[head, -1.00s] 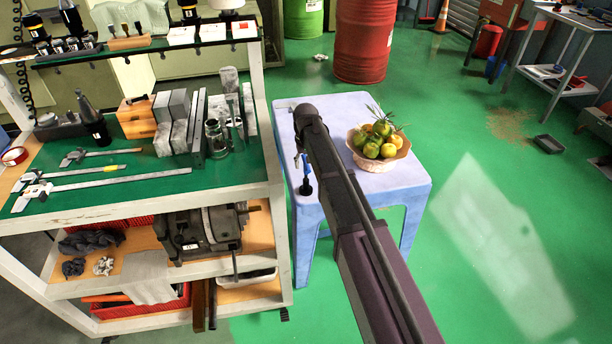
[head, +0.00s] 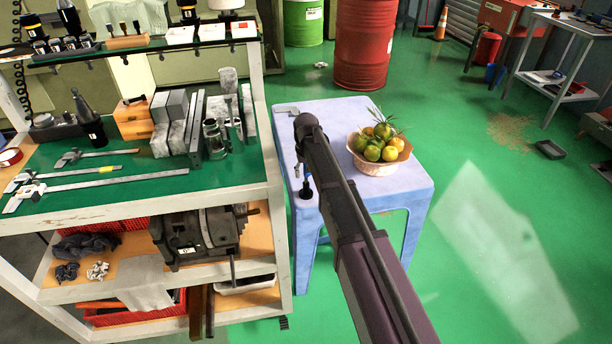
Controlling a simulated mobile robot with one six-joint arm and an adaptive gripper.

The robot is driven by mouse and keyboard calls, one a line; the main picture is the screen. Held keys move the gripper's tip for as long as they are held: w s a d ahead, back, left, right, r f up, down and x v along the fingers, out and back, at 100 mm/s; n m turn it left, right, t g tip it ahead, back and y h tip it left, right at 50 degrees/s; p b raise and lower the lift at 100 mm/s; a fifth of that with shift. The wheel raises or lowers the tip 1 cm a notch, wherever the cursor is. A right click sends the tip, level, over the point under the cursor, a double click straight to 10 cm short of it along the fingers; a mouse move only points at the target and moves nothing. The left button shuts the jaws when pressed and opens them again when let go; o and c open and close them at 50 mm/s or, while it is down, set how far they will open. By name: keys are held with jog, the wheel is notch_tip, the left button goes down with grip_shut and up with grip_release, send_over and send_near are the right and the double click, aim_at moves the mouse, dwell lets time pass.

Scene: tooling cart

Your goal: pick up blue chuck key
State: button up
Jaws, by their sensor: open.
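The blue chuck key (head: 308,180) appears as a small blue piece with a dark part below it, at the left edge of the pale blue stool (head: 400,188). It is small and partly hidden by my arm, so its exact pose is unclear. My gripper (head: 299,168) hangs from the end of my arm over the stool's left side, just above and beside the key. It is open, with the fingers small and partly hidden. I cannot tell whether a finger touches the key.
A basket of fruit (head: 371,166) stands on the stool, right of my arm. A flat grey metal piece (head: 287,110) lies at the stool's back left corner. The tooling cart (head: 278,215) stands close on the left. Green floor is open to the right.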

grip_shut()
jog(key=shift+r, duration=0.1)
dwell(0.3)
notch_tip(320, 180, up, 10)
jog(key=p, duration=1)
dwell(0.5)
jog(key=c, duration=0.7)
grip_release()
grip_shut()
